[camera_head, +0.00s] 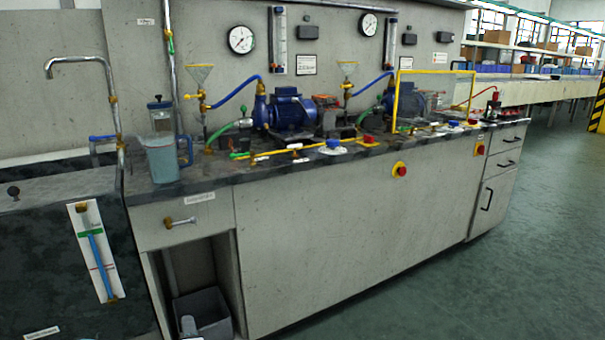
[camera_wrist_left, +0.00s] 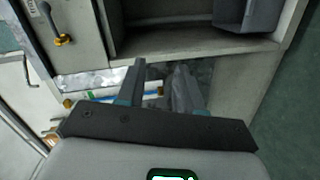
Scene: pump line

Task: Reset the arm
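My left gripper (camera_wrist_left: 161,66) shows in the left wrist view, with its two dark fingers apart and no object clearly held between them. It is in front of the open bay under the bench. Behind and beside the fingers is a white and blue item (camera_wrist_left: 92,84) with yellowish ends, partly hidden by the gripper. I cannot tell whether a finger touches it. In the head view a small grey shape (camera_head: 188,326) shows at the bottom, over the bin; I cannot tell whether it is part of my gripper. My right gripper is in neither view.
The bench (camera_head: 350,225) carries blue pumps (camera_head: 290,108), hoses, valves and a grey-blue jug (camera_head: 162,158). A drawer with a brass handle (camera_head: 180,222) is above the open bay with a grey bin (camera_head: 205,308). A tall tap (camera_head: 118,100) rises at left. Green floor (camera_head: 530,230) is clear at right.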

